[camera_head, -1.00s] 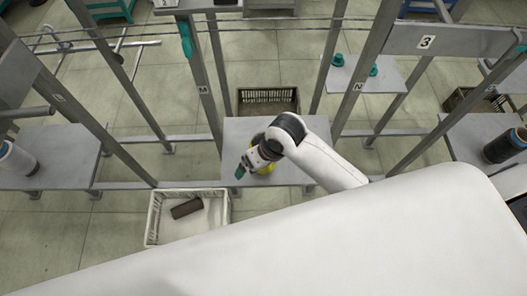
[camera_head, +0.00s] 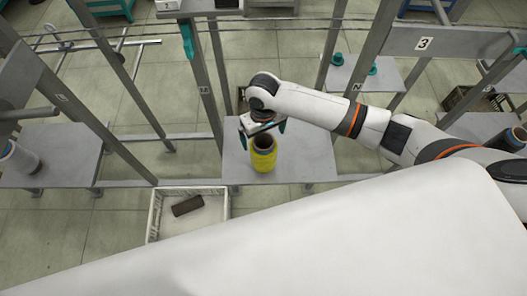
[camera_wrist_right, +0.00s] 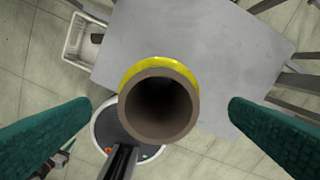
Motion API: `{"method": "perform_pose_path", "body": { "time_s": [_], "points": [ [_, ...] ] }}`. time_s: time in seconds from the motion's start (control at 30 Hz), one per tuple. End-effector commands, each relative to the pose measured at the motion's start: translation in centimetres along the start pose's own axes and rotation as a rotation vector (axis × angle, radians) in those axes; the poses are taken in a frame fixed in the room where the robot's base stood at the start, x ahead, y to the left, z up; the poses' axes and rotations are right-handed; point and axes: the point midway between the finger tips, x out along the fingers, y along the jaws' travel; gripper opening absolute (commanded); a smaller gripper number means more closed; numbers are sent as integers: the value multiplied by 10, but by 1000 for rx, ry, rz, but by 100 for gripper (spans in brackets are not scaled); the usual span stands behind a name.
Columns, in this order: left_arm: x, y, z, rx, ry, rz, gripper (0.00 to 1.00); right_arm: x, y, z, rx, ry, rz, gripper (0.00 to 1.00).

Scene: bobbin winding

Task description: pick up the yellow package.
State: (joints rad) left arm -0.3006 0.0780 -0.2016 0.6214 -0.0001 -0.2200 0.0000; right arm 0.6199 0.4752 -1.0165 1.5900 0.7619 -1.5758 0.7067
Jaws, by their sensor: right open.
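The yellow package (camera_head: 263,156) is a yellow bobbin on a brown tube, standing upright on the grey shelf plate (camera_head: 310,160) in the middle of the head view. In the right wrist view the package (camera_wrist_right: 158,95) is seen from above, its open brown tube end facing the camera and a yellow rim behind it. My right gripper (camera_head: 263,130) is open above the package. In the right wrist view its teal fingers (camera_wrist_right: 160,120) stand on either side of the tube, apart from it. My left gripper is not in view.
A white crate (camera_head: 152,218) with a brown tube (camera_head: 187,207) stands left of the plate on the floor. Grey frame posts (camera_head: 205,90) rise behind the plate. Other plates with bobbins lie at the far left (camera_head: 70,150) and right.

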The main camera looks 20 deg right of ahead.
Motion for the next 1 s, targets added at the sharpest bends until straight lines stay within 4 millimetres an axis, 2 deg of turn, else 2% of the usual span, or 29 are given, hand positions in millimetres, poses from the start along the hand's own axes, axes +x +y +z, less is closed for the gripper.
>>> {"method": "perform_pose_path", "body": {
  "time_s": [0.17, 0.43, 0.73, 0.77, 1.0],
  "points": [
    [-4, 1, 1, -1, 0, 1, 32, 12, 0, -1, 0, 1, -1, 100],
    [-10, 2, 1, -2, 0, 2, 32, 50, 1, -2, -1, 0, 0, 100],
    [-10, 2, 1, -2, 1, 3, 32, 57, 1, -2, -1, -2, 0, 100],
    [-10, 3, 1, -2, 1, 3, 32, 57, 1, -2, -1, -2, 0, 97],
    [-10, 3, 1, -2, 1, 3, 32, 57, 1, -2, -1, -2, 0, 57]
  ]
}}
